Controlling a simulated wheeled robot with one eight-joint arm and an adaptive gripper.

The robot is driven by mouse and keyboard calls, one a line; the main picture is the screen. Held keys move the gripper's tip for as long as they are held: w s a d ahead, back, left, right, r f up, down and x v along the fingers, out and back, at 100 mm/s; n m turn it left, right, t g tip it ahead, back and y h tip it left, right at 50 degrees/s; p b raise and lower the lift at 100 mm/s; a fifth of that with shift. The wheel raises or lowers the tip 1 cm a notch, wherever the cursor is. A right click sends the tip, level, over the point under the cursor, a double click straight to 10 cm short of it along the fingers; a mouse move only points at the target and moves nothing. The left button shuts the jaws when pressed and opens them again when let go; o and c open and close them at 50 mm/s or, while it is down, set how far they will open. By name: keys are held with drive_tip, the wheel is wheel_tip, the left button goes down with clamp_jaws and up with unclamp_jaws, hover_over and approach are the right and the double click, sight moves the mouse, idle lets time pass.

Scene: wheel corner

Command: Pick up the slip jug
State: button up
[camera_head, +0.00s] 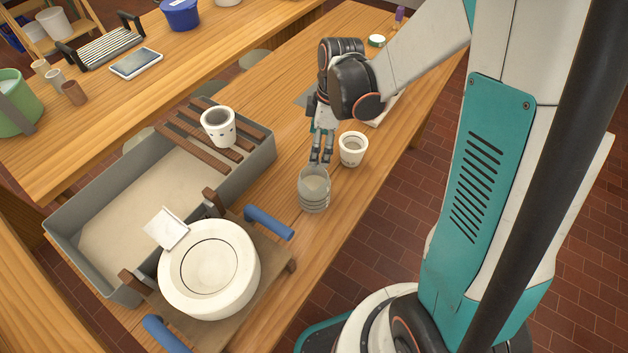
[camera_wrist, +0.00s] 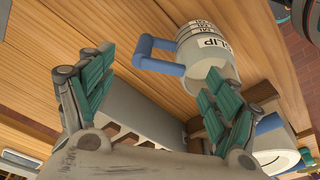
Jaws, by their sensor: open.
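The slip jug (camera_head: 314,192) stands upright on the wooden table, a grey ringed jug with pale contents. In the wrist view the jug (camera_wrist: 209,50) shows its "SLIP" label, scale marks and a blue handle (camera_wrist: 163,56) toward the left finger. No handle shows in the head view. My gripper (camera_head: 321,158) points down over the jug's far rim in the head view. In the wrist view my gripper (camera_wrist: 160,68) is open, with nothing held between the fingers. The jug shows beyond the fingertips, nearer the right finger; contact cannot be told.
A white cup (camera_head: 353,149) stands close behind and right of the jug. A pottery wheel (camera_head: 209,272) with a blue handle (camera_head: 268,222) is at the left front. A grey tray (camera_head: 80,245) has slats carrying another cup (camera_head: 218,127). Bare table lies in front of the jug.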

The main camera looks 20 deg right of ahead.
drive_tip(key=f, duration=0.1)
drive_tip(key=f+b, duration=0.1)
drive_tip(key=f, duration=0.1)
drive_tip(key=f+b, duration=0.1)
drive_tip(key=shift+w+a+f, duration=0.2)
drive_tip(key=shift+a+f, duration=0.1)
drive_tip(key=shift+a, duration=0.05)
drive_tip(key=c, duration=1.7)
drive_tip(key=shift+r, duration=0.1)
drive_tip(key=shift+r, duration=0.1)
wheel_tip(320, 180, up, 20)
drive_tip(key=p, duration=0.7)
